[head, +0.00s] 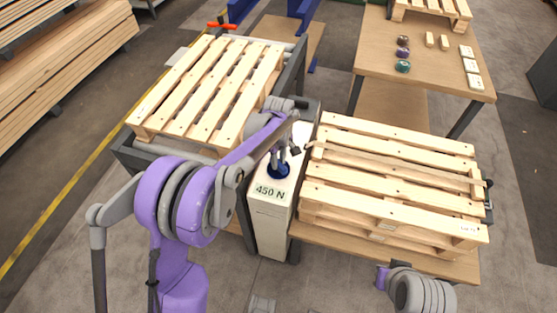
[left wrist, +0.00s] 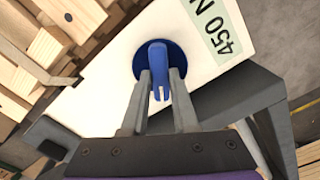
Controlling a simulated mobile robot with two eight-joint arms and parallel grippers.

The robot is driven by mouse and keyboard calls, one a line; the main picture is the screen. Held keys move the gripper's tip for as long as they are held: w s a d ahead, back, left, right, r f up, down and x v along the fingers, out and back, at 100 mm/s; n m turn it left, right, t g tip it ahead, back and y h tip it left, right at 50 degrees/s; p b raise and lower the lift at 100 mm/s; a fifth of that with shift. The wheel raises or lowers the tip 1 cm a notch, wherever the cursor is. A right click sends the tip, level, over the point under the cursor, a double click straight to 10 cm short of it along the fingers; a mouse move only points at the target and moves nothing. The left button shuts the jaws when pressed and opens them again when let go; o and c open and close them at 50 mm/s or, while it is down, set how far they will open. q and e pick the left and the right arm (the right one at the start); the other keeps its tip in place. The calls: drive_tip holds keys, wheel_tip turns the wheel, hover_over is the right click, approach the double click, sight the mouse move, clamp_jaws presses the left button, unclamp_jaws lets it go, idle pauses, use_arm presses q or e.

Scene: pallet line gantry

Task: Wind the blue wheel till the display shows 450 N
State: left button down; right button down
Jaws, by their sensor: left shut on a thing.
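The blue wheel (head: 278,170) sits on top of a white box (head: 268,222) between two pallet stands. In the left wrist view the wheel (left wrist: 174,58) is a dark blue disc with a lighter blue grip standing up from it. My left gripper (head: 284,158) is above the wheel, and its two fingers (left wrist: 160,95) are shut on the blue grip. The display (head: 270,191) on the box reads 450 N. The same reading shows on the display in the left wrist view (left wrist: 222,28). My right gripper is out of the head view; only part of my right arm shows at the lower right.
A slatted pallet (head: 210,90) lies on the stand at the left. Stacked pallets (head: 390,190) stand close at the right of the box. A wooden table (head: 440,70) at the back right holds small coloured items and blocks.

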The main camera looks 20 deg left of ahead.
sight(279, 163)
use_arm(q)
drive_tip(key=c, duration=0.7)
unclamp_jaws()
drive_tip(key=shift+r, duration=0.15)
wheel_tip(279, 163, up, 11)
drive_tip(key=shift+f+p, duration=0.2)
drive_tip(key=shift+p, duration=0.35)
